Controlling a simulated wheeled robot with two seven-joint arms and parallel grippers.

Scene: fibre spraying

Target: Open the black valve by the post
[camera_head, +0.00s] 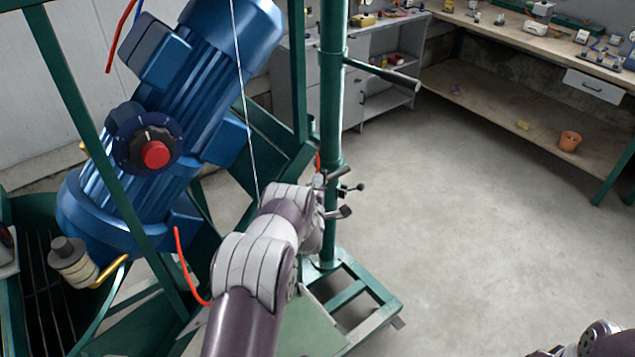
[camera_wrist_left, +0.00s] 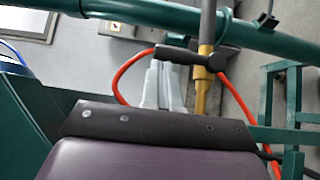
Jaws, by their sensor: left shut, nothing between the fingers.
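The black valve handle (camera_wrist_left: 192,57) shows in the left wrist view as a dark bar lying across a yellow pipe fitting (camera_wrist_left: 203,90). My left gripper (camera_wrist_left: 165,75) is shut and empty. Its pale fingers point at the left part of the handle and end close below it; I cannot tell whether they touch. In the head view the green post (camera_head: 331,100) stands upright just beyond my left wrist. Small dark parts (camera_head: 345,188) show beside the post there, and my arm hides much of that spot. My right gripper is not in view.
A red hose (camera_wrist_left: 133,68) loops behind the fingers. A blue motor (camera_head: 190,100) on a green frame stands left of my arm. A dark lever (camera_head: 380,72) sticks out from the post higher up. The floor (camera_head: 470,240) at the right is clear, with a workbench (camera_head: 500,60) behind.

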